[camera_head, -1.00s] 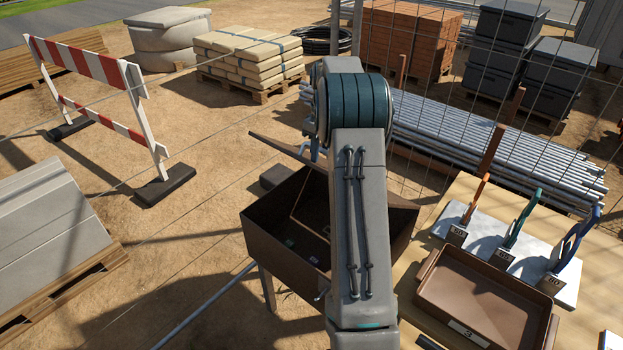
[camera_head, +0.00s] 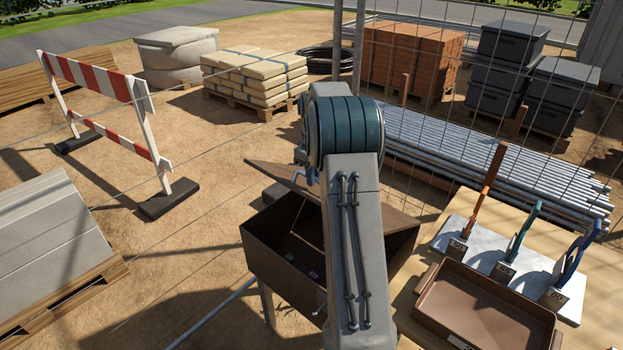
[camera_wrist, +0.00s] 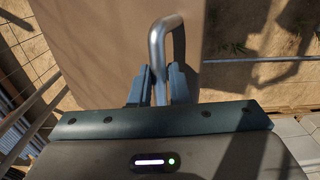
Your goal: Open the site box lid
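The site box (camera_head: 262,250) is a brown, dark-sided box on legs, left of centre in the head view. Its lid (camera_head: 275,176) is raised and tilted back behind the box, and the dark inside shows. My arm covers the middle of the box and lid. In the wrist view, the brown lid face (camera_wrist: 110,45) fills the upper middle, with a bent metal handle (camera_wrist: 180,28) on it. My gripper (camera_wrist: 159,80) has its fingers on both sides of one handle leg and appears closed on it.
A table at right holds a brown tray (camera_head: 485,308) and a rack with several coloured-handled tools (camera_head: 515,240). Wire mesh fencing and a pipe stack (camera_head: 440,140) stand behind. A striped barrier (camera_head: 105,80) and stacked slabs (camera_head: 45,230) stand left. Sandy ground between is clear.

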